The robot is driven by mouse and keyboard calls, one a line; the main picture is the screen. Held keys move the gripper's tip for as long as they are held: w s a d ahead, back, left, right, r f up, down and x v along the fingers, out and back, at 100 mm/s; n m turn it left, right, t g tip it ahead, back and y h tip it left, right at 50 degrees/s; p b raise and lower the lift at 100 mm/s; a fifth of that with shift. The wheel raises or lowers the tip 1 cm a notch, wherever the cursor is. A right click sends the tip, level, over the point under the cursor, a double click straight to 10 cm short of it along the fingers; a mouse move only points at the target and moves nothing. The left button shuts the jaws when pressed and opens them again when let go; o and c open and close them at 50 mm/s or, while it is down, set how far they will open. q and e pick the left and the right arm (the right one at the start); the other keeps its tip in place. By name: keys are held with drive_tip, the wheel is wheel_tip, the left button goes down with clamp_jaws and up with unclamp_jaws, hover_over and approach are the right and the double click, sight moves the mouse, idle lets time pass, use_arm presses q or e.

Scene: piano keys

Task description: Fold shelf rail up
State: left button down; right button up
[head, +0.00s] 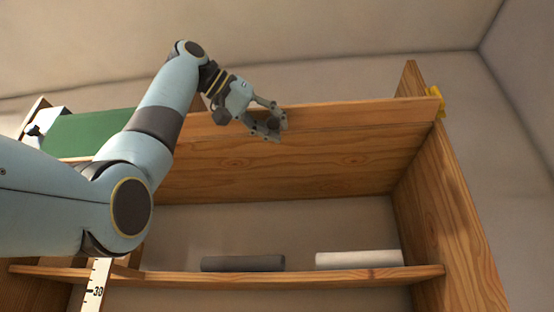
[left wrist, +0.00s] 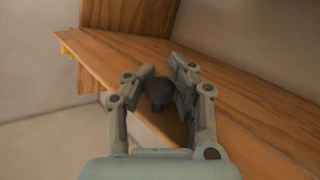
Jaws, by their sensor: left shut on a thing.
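The shelf rail (head: 350,114) is a long wooden board along the front of the upper shelf. It also shows in the left wrist view (left wrist: 110,58), running diagonally behind the fingers. My left gripper (head: 272,124) is at the rail, left of its middle in the head view. In the left wrist view its fingers (left wrist: 160,85) are closed around a dark round knob (left wrist: 159,92). The knob's fixing to the rail is partly hidden by the fingers. A yellow piece (head: 437,102) sits at the rail's right end, by the upright side panel. My right gripper is not in view.
A lower shelf (head: 300,275) carries a dark grey cylinder (head: 243,263) and a white one (head: 358,260). The wooden side panel (head: 440,200) bounds the right. A green panel (head: 88,134) is at the left, partly behind my arm. The space above the rail looks clear.

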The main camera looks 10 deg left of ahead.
use_arm(q)
drive_tip(key=shift+s+r+n+g+y, duration=0.25)
drive_tip(key=shift+r+n+g+y, duration=0.25)
drive_tip(key=shift+r+n+g, duration=0.45)
